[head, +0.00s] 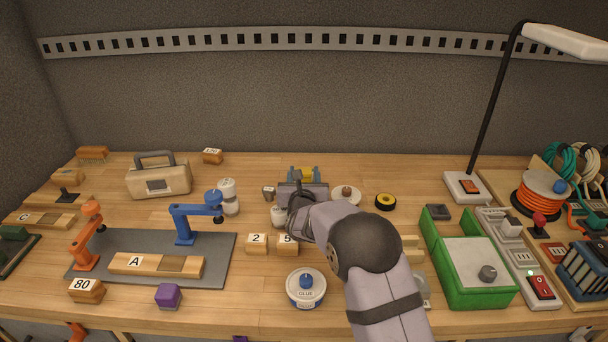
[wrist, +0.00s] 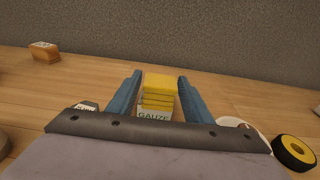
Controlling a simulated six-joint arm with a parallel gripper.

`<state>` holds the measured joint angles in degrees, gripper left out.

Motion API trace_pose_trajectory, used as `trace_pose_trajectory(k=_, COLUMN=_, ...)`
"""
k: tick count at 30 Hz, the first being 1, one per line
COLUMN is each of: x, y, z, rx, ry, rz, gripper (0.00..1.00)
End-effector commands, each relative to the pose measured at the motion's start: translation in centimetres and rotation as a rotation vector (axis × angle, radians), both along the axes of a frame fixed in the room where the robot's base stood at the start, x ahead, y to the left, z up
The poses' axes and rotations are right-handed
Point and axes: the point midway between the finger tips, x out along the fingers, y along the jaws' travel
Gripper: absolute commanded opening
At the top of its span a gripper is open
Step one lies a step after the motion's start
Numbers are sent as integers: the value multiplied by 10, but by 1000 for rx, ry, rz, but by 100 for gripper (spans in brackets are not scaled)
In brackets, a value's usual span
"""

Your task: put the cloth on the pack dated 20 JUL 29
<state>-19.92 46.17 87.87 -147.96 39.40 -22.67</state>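A yellow block-like stack with layered edges, which looks like the folded cloth (wrist: 158,88), shows between my gripper's fingers in the wrist view. Right below it in that view is a pale pack lettered GAUZE (wrist: 153,115); whether the yellow stack rests on it or stands behind it I cannot tell. My gripper (wrist: 158,90) has its blue fingers apart, with a gap on each side of the stack. In the head view my gripper (head: 303,174) is at the back middle of the bench, with yellow between its fingers. No date is readable in either view.
A small labelled block (head: 268,193) stands left of my gripper. A yellow-black tape roll (head: 385,202) and a round white dish (head: 347,195) are to the right. Blocks marked 2 (head: 257,244) and 5 (head: 287,244) are in front. The back strip of bench is mostly clear.

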Motion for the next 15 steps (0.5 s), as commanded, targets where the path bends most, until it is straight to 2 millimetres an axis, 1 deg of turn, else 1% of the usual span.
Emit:
trace_pose_trajectory(k=10, x=0, y=0, z=1, rx=0, ry=0, rz=0, gripper=54)
trace_pose_trajectory(k=15, x=0, y=0, z=5, rx=0, ry=0, rz=0, gripper=54)
